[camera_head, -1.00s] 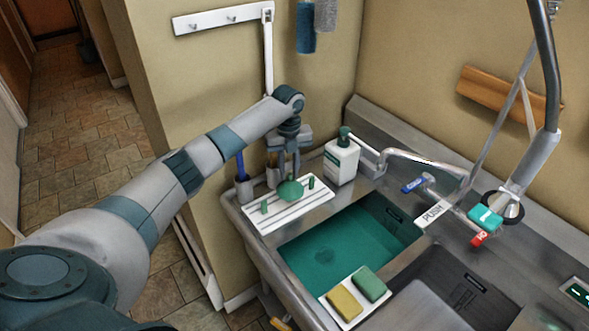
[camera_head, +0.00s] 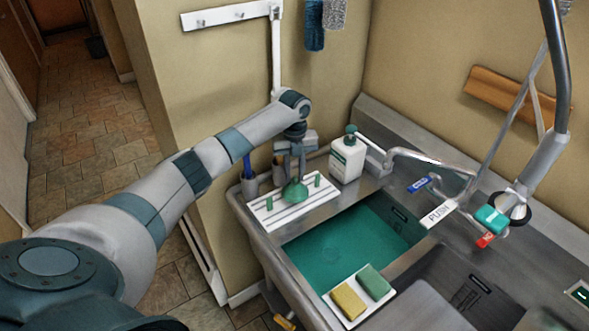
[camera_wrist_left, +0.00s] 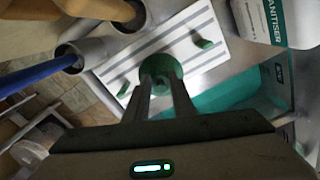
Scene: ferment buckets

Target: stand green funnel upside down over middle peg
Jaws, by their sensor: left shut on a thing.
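The green funnel (camera_head: 295,194) is over the middle of the white striped drainer board, its wide end down. My left gripper (camera_head: 296,176) is shut on the funnel's upper part, with its fingers pointing down. The funnel shows as a green round shape (camera_wrist_left: 165,69) between the finger ends (camera_wrist_left: 161,86) in the left wrist view. A green peg (camera_head: 269,203) stands to its left and another (camera_head: 317,180) to its right; they also show in the wrist view (camera_wrist_left: 123,91). The middle peg is hidden by the funnel. I cannot tell whether the rim touches the board. My right gripper is out of view.
The white board (camera_head: 262,220) lies on the steel sink's corner. Grey cups (camera_head: 249,187) with a blue-handled brush stand behind it. A sanitiser bottle (camera_head: 347,160) stands close on the right. The green-water basin (camera_head: 345,245) and a sponge tray (camera_head: 345,318) are in front.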

